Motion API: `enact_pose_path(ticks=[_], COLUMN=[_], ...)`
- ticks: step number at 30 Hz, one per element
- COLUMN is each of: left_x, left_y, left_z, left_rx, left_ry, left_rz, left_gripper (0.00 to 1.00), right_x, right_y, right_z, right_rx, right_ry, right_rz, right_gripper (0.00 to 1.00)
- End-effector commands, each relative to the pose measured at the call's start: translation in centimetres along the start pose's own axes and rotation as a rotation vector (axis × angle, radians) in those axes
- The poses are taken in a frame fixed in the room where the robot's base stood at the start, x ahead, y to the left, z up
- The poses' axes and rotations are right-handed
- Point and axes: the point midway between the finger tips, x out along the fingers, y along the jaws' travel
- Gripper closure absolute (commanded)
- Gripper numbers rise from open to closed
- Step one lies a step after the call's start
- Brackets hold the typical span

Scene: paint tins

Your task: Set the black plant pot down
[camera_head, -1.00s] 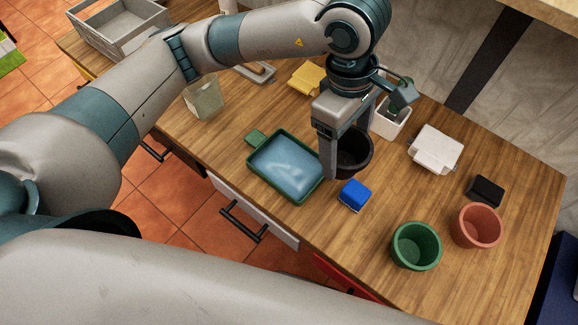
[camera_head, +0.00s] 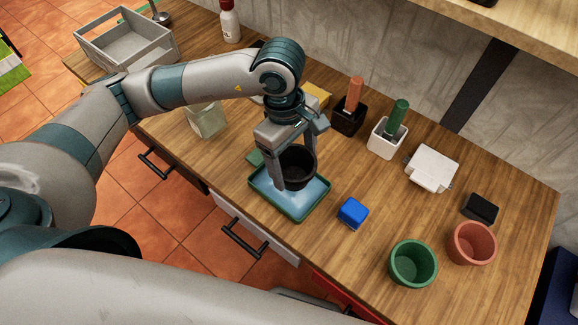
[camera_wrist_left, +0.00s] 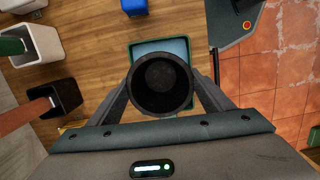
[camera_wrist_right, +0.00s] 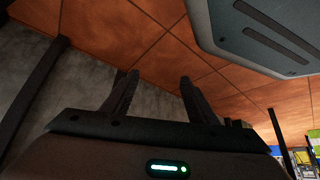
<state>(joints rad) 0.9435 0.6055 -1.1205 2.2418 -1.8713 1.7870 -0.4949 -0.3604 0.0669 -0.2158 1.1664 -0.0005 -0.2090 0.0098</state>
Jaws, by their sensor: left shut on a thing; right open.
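The black plant pot (camera_head: 300,168) is upright between the fingers of my left gripper (camera_head: 292,172), which is shut on it. The pot is over the green-rimmed tray with a pale blue inside (camera_head: 313,201); I cannot tell whether it touches the tray. In the left wrist view the pot (camera_wrist_left: 161,84) sits between the fingers and hides much of the tray (camera_wrist_left: 176,47). My right gripper (camera_wrist_right: 154,84) is open and empty in the right wrist view, away from the worktop.
A blue block (camera_head: 352,213) lies right of the tray. A green pot (camera_head: 412,264) and a terracotta pot (camera_head: 471,243) stand at the front right. Behind are a black holder (camera_head: 349,118), a white holder (camera_head: 385,140) and a white object (camera_head: 432,167). A clear container (camera_head: 207,119) is left.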

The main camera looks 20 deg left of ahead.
Motion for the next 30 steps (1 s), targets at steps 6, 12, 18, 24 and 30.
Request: enact_pose_path(ticks=[6, 12, 18, 24, 30], left_x=[0.6, 0.6, 1.2, 3.5, 4.6], left_y=[-0.3, -0.3, -0.3, -0.4, -0.3], left_z=[-1.4, -1.4, -1.5, -1.8, -2.0], left_rx=[0.001, 0.002, 0.0, -0.002, 0.001], left_ry=[0.0, 0.0, -0.001, 0.0, 0.0], left_rz=[0.001, 0.001, -0.001, -0.003, 0.001], left_gripper=[0.48, 0.48, 0.48, 0.48, 0.48], right_x=[-0.1, -0.1, -0.3, -0.6, -0.7], right_y=[-0.3, -0.3, -0.3, -1.1, -1.3], right_z=[-0.5, -0.5, -0.7, -1.7, -2.0], right_rx=[-0.001, -0.001, -0.002, -0.004, -0.006], right_ry=[0.024, 0.024, 0.032, 0.083, 0.105], right_rz=[-0.004, -0.004, -0.004, -0.014, -0.018], right_gripper=[0.47, 0.47, 0.47, 0.47, 0.47])
